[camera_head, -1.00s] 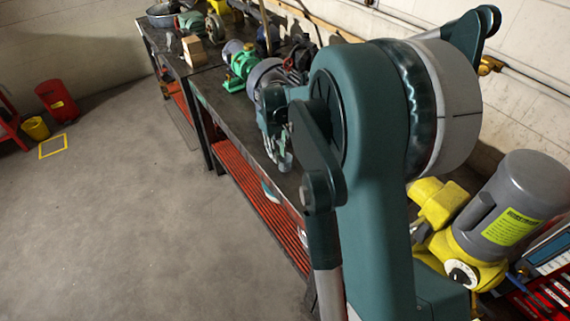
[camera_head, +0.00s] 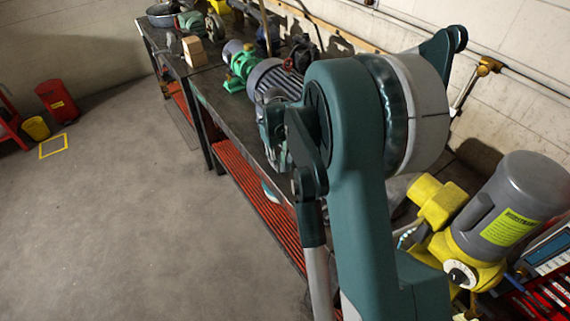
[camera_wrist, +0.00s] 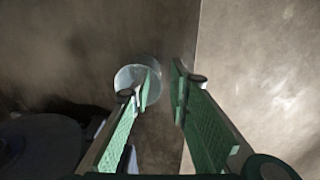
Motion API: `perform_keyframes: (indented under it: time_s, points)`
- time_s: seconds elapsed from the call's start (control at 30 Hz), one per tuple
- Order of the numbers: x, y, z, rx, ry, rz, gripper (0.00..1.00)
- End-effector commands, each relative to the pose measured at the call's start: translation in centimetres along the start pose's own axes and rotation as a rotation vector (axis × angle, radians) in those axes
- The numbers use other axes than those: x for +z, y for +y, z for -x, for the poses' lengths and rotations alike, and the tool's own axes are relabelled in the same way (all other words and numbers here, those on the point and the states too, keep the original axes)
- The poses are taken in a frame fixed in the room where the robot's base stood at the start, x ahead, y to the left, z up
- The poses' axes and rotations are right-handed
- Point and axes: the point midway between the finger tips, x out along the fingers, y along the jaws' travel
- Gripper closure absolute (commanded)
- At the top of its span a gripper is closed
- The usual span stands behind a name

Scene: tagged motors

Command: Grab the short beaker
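A clear short beaker (camera_wrist: 128,80) stands on the dark tabletop in the wrist view, left of the space between my fingers. My gripper (camera_wrist: 162,82) is open, with its two green-padded fingers apart and nothing between them. The left finger overlaps the right part of the beaker in the picture. I cannot tell whether it touches the beaker, is inside it or is only above it. In the head view, my arm hides most of the gripper and I cannot make out the beaker.
The workbench (camera_head: 225,105) has an edge close to the right finger in the wrist view, with floor beyond. Behind my arm stand a grey motor (camera_head: 272,82) and a green motor (camera_head: 238,68). A yellow-and-grey motor (camera_head: 510,205) stands at right. A dark round shape (camera_wrist: 40,145) lies lower left.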

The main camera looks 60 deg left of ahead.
Motion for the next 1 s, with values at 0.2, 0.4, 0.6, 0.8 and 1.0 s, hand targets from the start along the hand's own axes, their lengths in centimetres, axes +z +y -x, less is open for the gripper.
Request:
perform_keyframes:
  time_s: [0.2, 0.4, 0.6, 0.8, 1.0]
  points:
    - [0.02, 0.00, -0.10, 0.000, 0.000, 0.000, 0.81]
    - [0.02, 0.00, -0.09, 0.000, 0.000, 0.000, 0.81]
    - [0.02, 0.00, -0.08, 0.000, 0.000, 0.000, 0.88]
    - [0.01, 0.00, -0.07, 0.000, 0.000, 0.000, 1.00]
    - [0.02, 0.00, -0.06, 0.000, 0.000, 0.000, 1.00]
